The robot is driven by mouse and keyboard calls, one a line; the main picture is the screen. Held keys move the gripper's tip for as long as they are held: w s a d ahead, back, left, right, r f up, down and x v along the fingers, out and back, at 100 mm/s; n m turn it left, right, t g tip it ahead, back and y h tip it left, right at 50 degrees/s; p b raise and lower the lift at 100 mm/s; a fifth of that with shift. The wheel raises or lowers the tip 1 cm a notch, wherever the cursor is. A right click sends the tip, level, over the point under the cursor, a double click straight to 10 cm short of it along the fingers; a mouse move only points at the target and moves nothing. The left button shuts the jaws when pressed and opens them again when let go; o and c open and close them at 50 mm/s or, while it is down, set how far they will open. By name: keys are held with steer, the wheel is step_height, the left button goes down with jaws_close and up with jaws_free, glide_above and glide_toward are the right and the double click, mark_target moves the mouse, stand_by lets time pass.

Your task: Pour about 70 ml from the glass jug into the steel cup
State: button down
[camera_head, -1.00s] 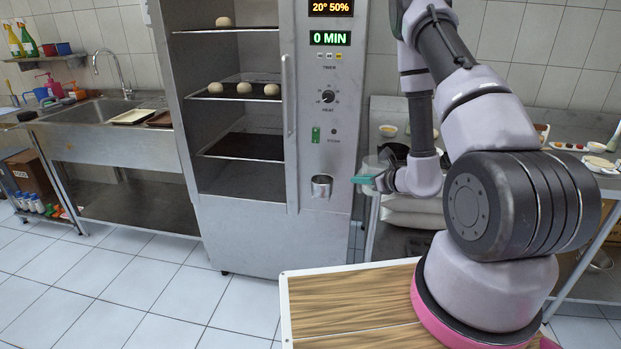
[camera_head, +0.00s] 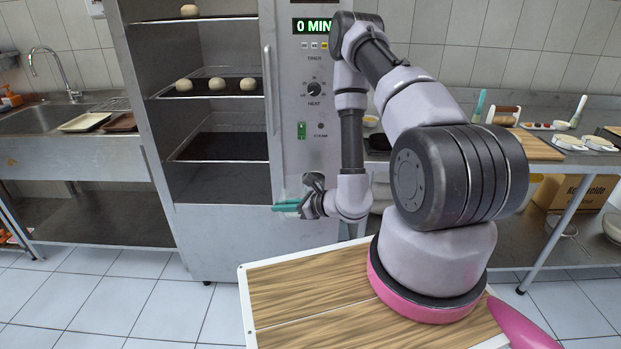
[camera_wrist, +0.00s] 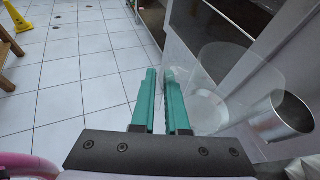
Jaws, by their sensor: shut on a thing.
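In the wrist view the clear glass jug (camera_wrist: 235,75) stands just right of my gripper's (camera_wrist: 160,75) teal fingers. The fingers are closed on it, likely at its handle, though the grip is hard to see through the glass. A pale round patch shows low in the jug; I cannot tell base from contents. The steel cup (camera_wrist: 288,116) is beyond the jug at the right, its dark mouth visible, against the cabinet front. In the head view my gripper (camera_head: 285,207) is level in front of the cabinet; jug and cup are mostly hidden or too faint there.
The tall steel cabinet (camera_head: 225,225) with dough balls (camera_head: 215,84) on its shelves stands close ahead. A bench (camera_head: 480,180) with small dishes is at the right, a sink (camera_head: 45,118) at the left. Tiled floor (camera_head: 100,300) is clear at the left.

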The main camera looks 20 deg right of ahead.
mark_target(285, 192)
steer(key=shift+w+d+r+m+g+y, duration=0.4)
steer(key=shift+w+d+r+m, duration=0.15)
steer(key=shift+r, duration=0.25)
steer(key=shift+w+d+r+m+g+y, duration=0.3)
steer(key=shift+w+d+r+m+g, duration=0.2)
steer(key=shift+r, duration=0.3)
steer(key=shift+w+d+r+m+y, duration=0.3)
steer(key=shift+w+d+r+m, duration=0.25)
steer(key=shift+w+m, duration=0.2)
steer(key=shift+w+d+r+m+g+y, duration=0.4)
steer(key=shift+w+d+m+g, duration=0.15)
steer(key=shift+w+d, duration=0.25)
steer(key=shift+w+d+r+m+g+y+p, duration=0.15)
steer(key=shift+w+d+r+m+y, duration=0.15)
steer(key=shift+r+m, duration=0.25)
steer(key=shift+w+d+r+m+g+y+p, duration=0.15)
steer(key=shift+w+d+r+m+y, duration=0.15)
steer(key=shift+w+r+m, duration=0.2)
steer(key=shift+w+d+r+m+g+y+p, duration=0.1)
steer(key=shift+w+d+r+m+y+p, duration=0.15)
steer(key=shift+r+m, duration=0.35)
steer(key=shift+w+d+r+m+y, duration=0.25)
steer(key=shift+w+d+r+m, duration=0.15)
steer(key=shift+r+m, duration=0.1)
steer(key=shift+w+d+r+p, duration=0.1)
steer(key=shift+w+p, duration=0.15)
steer(key=shift+p, duration=0.1)
